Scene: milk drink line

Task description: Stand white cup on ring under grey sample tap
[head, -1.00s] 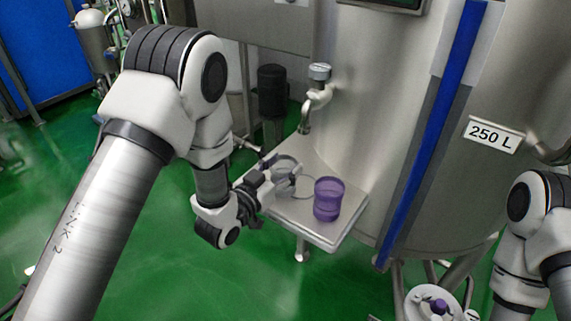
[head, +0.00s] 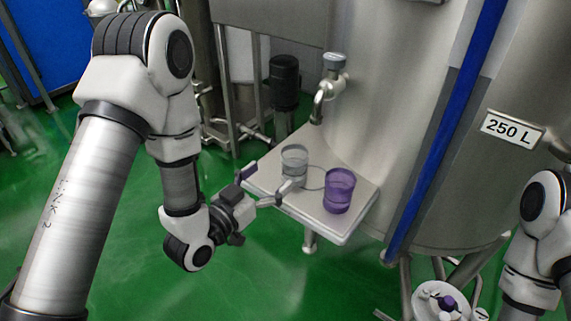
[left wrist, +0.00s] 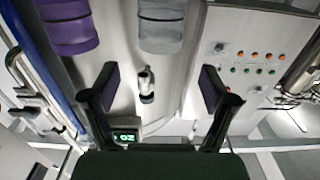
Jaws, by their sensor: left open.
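The white cup, pale and see-through (head: 294,160), stands upright on the steel shelf (head: 345,232), left of a purple cup (head: 339,190). The grey sample tap (head: 328,88) sticks out from the tank above the shelf. A thin ring line (head: 316,167) shows on the shelf right of the white cup; how far it runs under the cup I cannot tell. My left gripper (head: 267,181) is open and empty, left of the white cup. In the left wrist view the white cup (left wrist: 160,28) is ahead of the open fingers (left wrist: 160,75), and the tap (left wrist: 147,84) shows between them.
The purple cup is close to the white cup's right in the head view. The large tank (head: 420,150) with a blue strip stands behind the shelf. A dark motor (head: 284,80) is behind left. Green floor is free left of the shelf.

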